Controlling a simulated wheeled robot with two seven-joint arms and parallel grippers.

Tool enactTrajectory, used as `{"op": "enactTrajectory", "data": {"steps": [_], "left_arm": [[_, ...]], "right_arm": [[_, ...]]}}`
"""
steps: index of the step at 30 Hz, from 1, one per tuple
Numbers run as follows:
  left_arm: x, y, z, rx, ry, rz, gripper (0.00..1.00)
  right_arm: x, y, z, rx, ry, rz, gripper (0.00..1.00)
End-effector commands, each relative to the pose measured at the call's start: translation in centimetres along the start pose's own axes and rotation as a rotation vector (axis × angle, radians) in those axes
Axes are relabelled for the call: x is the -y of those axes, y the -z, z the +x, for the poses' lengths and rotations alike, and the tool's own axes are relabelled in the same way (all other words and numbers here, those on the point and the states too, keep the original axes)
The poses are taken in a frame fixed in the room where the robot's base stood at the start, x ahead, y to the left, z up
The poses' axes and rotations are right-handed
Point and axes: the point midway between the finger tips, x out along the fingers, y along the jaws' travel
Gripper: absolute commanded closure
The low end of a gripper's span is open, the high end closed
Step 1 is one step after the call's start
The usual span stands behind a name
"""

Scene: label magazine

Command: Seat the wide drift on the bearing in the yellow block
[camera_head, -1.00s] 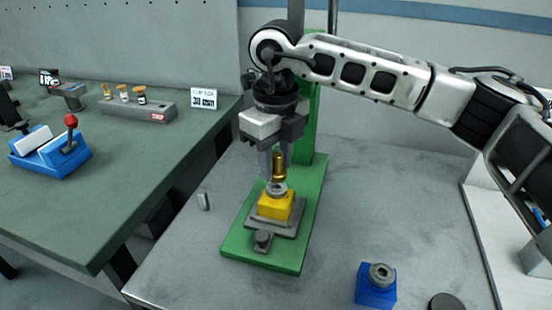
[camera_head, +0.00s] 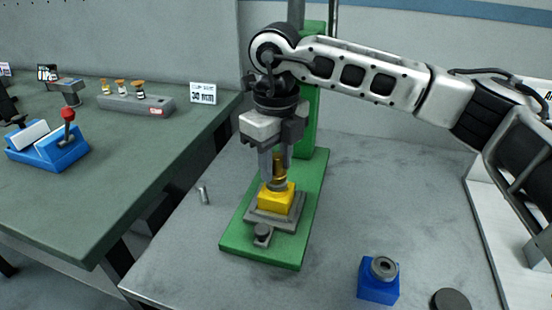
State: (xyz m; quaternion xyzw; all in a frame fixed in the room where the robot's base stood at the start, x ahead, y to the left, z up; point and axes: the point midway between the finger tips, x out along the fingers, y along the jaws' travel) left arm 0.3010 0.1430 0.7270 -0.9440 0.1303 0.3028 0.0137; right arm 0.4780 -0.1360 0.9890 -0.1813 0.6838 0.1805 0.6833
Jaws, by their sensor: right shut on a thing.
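The yellow block (camera_head: 276,202) sits on a grey plate on the green press base. The bearing (camera_head: 277,186) is a grey ring on top of the block, partly hidden by the drift. The brass-coloured wide drift (camera_head: 280,168) stands about upright over the bearing, its lower end at or very near it; I cannot tell if they touch. My right gripper (camera_head: 275,172) points down and is shut on the drift, its fingers covering part of it. My left gripper is not in view.
The green press (camera_head: 308,115) rises behind the gripper. A blue block (camera_head: 377,282) with a ring and a dark disc (camera_head: 450,300) are at the front right. A small grey pin (camera_head: 203,195) lies left of the base. The grey table between is clear.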

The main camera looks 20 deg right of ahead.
Motion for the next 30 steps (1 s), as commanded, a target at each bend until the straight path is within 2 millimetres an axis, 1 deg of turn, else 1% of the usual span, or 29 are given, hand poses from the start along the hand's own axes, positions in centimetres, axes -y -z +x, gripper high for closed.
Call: {"op": "enactTrajectory", "data": {"steps": [5, 6, 8, 9, 21, 23, 24, 26, 30], "left_arm": [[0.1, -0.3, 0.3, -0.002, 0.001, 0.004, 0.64], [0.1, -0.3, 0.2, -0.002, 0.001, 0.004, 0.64], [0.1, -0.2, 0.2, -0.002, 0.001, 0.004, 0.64], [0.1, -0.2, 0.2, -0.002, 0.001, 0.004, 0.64], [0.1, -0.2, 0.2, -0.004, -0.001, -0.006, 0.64], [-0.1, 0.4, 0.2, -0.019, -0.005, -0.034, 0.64], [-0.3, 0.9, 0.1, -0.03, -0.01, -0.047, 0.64], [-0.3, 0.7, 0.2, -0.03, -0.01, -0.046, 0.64], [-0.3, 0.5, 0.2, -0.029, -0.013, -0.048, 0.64]], "right_arm": [[0.0, 0.0, 0.6, 0.0, 0.0, 0.0, 0.91], [0.0, 0.0, 0.6, 0.001, 0.0, 0.0, 0.64], [0.0, 0.0, 0.5, 0.001, 0.0, 0.0, 0.47], [0.0, 0.0, 0.5, 0.001, 0.0, 0.0, 0.41], [0.0, 0.0, 0.5, 0.0, 0.0, 0.0, 0.41], [0.0, 0.0, 0.5, 0.0, 0.0, 0.0, 0.41], [0.0, -0.1, -0.1, 0.004, 0.001, 0.0, 0.41], [0.0, -0.1, -1.5, 0.006, 0.002, 0.001, 0.41], [0.0, -0.1, -4.9, 0.006, 0.001, -0.001, 0.41]]}}
